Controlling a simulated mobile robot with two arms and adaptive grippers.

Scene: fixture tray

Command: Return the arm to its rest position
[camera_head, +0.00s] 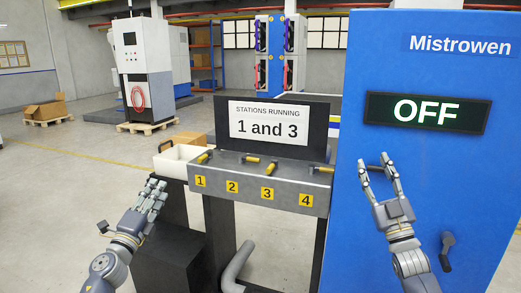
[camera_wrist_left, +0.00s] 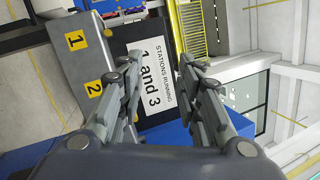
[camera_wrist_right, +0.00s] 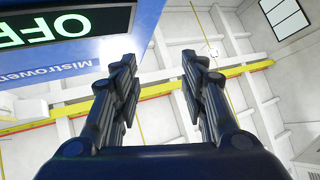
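My left gripper (camera_head: 154,192) is raised in front of the white bin, left of the station fixture. Its fingers are apart with nothing between them in the left wrist view (camera_wrist_left: 158,75). My right gripper (camera_head: 376,166) is raised in front of the blue Mistrowen cabinet (camera_head: 350,235), below its display (camera_head: 427,112) that reads OFF. Its fingers are apart and empty in the right wrist view (camera_wrist_right: 158,65). The fixture (camera_head: 258,184) carries labels 1 to 4, with several yellow-and-black handles on top. The sign (camera_head: 268,122) above reads "Stations running 1 and 3".
A white open bin (camera_head: 176,160) stands at the fixture's left end. A dark handle (camera_head: 447,250) sticks out of the blue cabinet at lower right. A black box-like stand (camera_head: 165,257) is below the bin. The floor at left is open, with a cardboard box (camera_head: 47,109) farther back.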

